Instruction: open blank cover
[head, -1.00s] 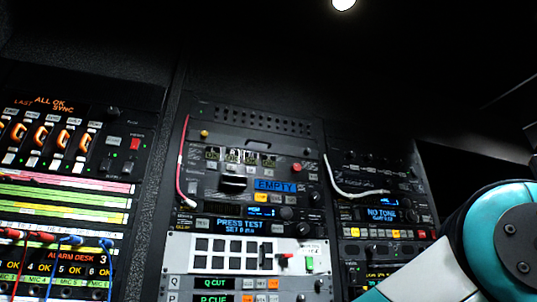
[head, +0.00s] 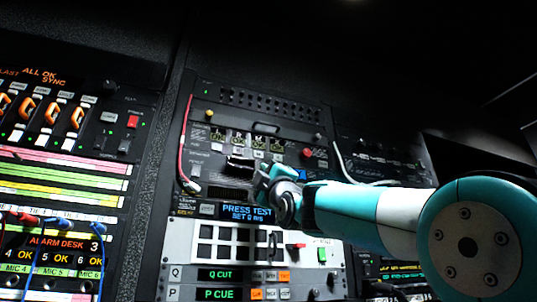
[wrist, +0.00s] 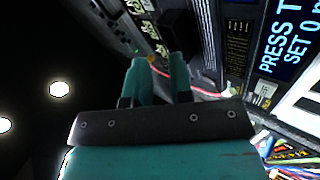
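I cannot read a label that names the blank cover. A dark hood-like piece (head: 239,163) sticks out below the small counter windows on the middle rack in the head view; whether it is the blank cover I cannot tell. My gripper (head: 264,184) is in front of that rack, right of and a little below the dark piece, and hides part of the panel behind it. In the wrist view the two teal fingers (wrist: 158,72) stand apart with a narrow gap and nothing seen between them. Contact with the panel cannot be made out.
A red cable (head: 184,150) hangs left of the unit, a white cable (head: 345,168) right of it. A red button (head: 307,152) is above my gripper. A blue "PRESS TEST" display (head: 247,212) and a white panel with dark squares (head: 205,245) lie below.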

